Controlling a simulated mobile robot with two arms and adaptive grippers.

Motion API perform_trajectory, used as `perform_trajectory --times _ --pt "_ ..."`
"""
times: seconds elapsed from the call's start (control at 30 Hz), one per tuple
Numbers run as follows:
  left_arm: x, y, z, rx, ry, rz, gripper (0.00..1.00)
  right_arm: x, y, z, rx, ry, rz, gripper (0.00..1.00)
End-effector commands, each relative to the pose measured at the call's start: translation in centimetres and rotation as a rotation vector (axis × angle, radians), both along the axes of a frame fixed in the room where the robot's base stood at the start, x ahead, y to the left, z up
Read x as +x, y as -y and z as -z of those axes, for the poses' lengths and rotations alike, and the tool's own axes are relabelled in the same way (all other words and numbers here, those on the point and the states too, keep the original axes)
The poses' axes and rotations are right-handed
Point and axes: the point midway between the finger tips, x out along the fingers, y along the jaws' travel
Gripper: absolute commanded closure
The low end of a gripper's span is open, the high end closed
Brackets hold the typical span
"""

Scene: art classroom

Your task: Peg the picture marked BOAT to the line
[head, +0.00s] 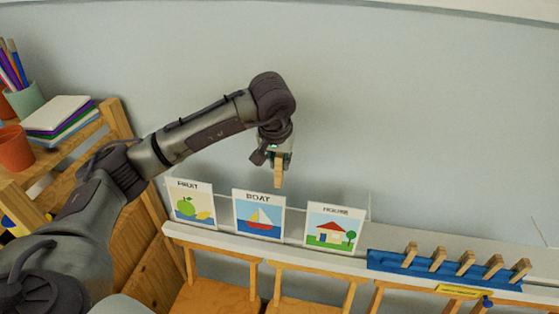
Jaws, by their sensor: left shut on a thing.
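The picture marked BOAT (258,222) shows a sailboat and stands upright between the FRUIT picture (191,207) and the HOUSE picture (333,231). A thin pale line (296,197) runs behind the tops of the pictures. My left gripper (278,161) points down, above and slightly right of the BOAT picture. It is shut on a wooden peg (279,179), which hangs just above the picture's top right corner. I cannot tell whether the peg touches the line or card. My right gripper is out of view.
A blue rack (390,264) with several wooden pegs (437,257) lies on the white ledge (225,244) to the right. Wooden chairs (215,297) stand below. A wooden shelf (115,120) at left bears books (60,115) and pots. The wall above the ledge is clear.

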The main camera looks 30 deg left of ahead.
Motion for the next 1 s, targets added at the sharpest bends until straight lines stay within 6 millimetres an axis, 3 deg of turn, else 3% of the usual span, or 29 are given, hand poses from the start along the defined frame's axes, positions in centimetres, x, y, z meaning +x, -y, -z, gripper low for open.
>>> perform_trajectory --times 1.0 --pt "0.6 -0.1 5.0 0.0 -0.001 0.0 1.0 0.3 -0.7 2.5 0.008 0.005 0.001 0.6"
